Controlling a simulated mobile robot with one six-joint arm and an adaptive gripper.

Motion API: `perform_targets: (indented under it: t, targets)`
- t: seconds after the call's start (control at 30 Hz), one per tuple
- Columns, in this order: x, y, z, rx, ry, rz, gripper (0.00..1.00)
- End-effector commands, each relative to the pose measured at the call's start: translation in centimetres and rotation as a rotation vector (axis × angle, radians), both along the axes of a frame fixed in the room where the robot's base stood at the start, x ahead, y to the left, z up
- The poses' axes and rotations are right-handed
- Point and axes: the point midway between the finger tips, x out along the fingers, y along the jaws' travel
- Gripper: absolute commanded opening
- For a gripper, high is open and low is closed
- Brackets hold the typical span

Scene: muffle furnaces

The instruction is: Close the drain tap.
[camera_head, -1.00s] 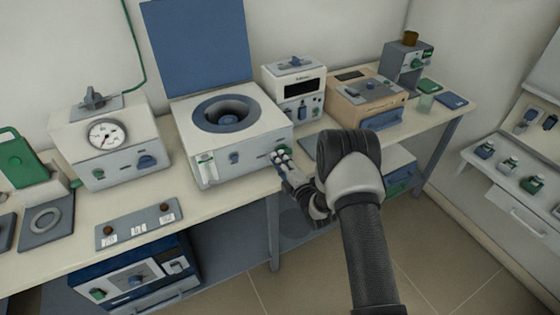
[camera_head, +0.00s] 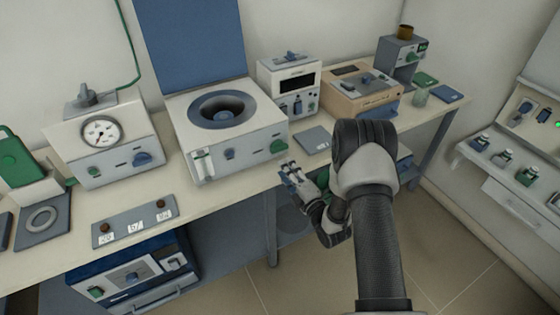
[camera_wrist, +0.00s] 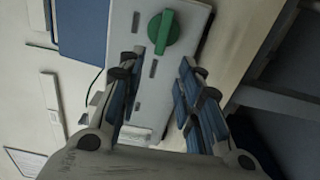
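A green knob with a raised bar handle (camera_head: 278,146), which looks like the tap, is on the right of the front panel of the white unit with a round well (camera_head: 240,150). The knob also shows in the wrist view (camera_wrist: 163,32), just beyond my fingertips, with its bar running roughly up the picture. My gripper (camera_head: 288,172) is just in front of and below the knob, apart from it. In the wrist view my gripper (camera_wrist: 160,85) is open and empty, its fingers spread on either side of the panel. No label for the knob is readable.
A dial unit (camera_head: 100,145) stands to the left on the bench, and a display unit (camera_head: 290,85) to the right. A flat grey-blue plate (camera_head: 312,140) lies right of the white unit. A blue cabinet (camera_head: 135,275) is under the bench. Open floor (camera_head: 460,255) lies at right.

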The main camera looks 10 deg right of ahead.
Motion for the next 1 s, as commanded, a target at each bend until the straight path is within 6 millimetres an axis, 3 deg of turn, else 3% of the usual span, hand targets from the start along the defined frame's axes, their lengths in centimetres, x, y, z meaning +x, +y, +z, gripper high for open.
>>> perform_targets:
  t: [0.1, 0.3, 1.0]
  targets:
    - [-2.0, -0.7, 0.0, 0.001, 0.002, -0.002, 0.33]
    - [-3.6, -1.2, 0.0, 0.0, 0.0, 0.0, 0.33]
    - [-3.8, -1.2, 0.0, 0.0, -0.001, 0.0, 0.33]
